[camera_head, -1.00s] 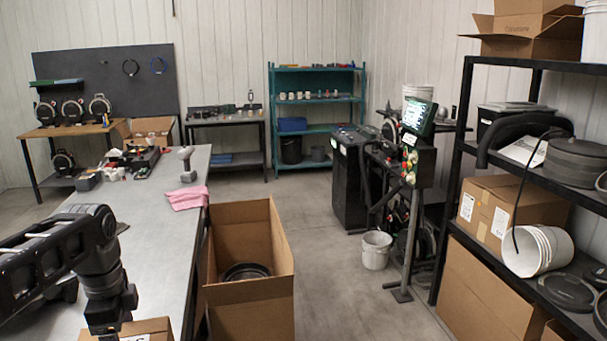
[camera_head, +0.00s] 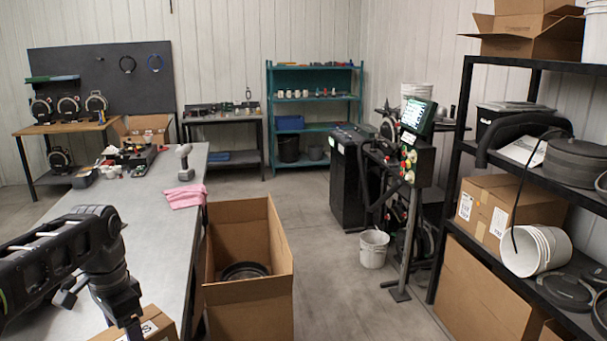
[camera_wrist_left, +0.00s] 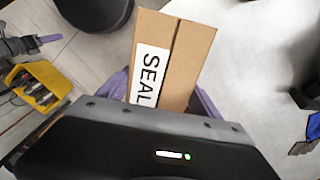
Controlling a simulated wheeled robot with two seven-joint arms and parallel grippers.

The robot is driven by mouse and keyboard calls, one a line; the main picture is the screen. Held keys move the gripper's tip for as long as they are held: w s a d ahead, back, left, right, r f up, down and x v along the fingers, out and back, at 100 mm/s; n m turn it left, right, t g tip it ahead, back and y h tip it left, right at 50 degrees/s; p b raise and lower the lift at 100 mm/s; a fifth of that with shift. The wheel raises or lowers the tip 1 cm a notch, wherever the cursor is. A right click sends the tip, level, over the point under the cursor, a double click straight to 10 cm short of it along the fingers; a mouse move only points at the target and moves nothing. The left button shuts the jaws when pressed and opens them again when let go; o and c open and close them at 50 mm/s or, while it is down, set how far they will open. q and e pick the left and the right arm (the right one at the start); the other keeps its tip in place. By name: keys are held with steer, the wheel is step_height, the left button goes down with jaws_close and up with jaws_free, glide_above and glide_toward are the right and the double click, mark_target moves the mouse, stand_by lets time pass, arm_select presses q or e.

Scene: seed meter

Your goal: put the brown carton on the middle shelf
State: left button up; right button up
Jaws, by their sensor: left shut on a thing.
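The brown carton (camera_head: 160,324) shows partly at the bottom edge of the head view, below my left gripper (camera_head: 132,329). In the left wrist view the carton (camera_wrist_left: 190,50) has a white label with "SEAL" on it. It sits between the purple fingers of my left gripper (camera_wrist_left: 162,98), which is shut on it. Its lower part is cut off in the head view. A black rack (camera_head: 455,170) stands at the right, with its middle board (camera_head: 545,183) holding a black round stack and a dark bin. My right gripper is not in view.
A grey workbench (camera_head: 130,225) with a pink cloth (camera_head: 185,196) and a grey drill-like tool (camera_head: 184,162) lies at the left. A tall open carton (camera_head: 250,310) stands beside it. A machine console (camera_head: 415,150) and white bucket (camera_head: 374,248) stand before the rack.

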arm_select(q)
steer(key=w+d+f+n, duration=0.1)
steer(key=f, duration=0.1)
steer(key=w+d+f+n+b, duration=0.1)
steer(key=f+n, duration=0.1)
steer(key=w+d+f+n, duration=0.1)
steer(key=f+n, duration=0.1)
steer(key=shift+w+d+b, duration=0.2)
steer(key=shift+d+b, duration=0.15)
steer(key=shift+b, duration=0.05)
steer(key=w+d+f+b, duration=0.1)
steer(key=d+f+b, duration=0.1)
steer(key=d+f, duration=0.5)
steer(key=w+d+f+n+b, duration=0.1)
steer(key=d+f+b, duration=0.2)
steer(key=d+f, duration=0.3)
steer(key=shift+w+d+f, duration=0.35)
steer(key=shift+d+f, duration=0.05)
steer(key=shift+d, duration=0.25)
steer(key=shift+a, duration=0.15)
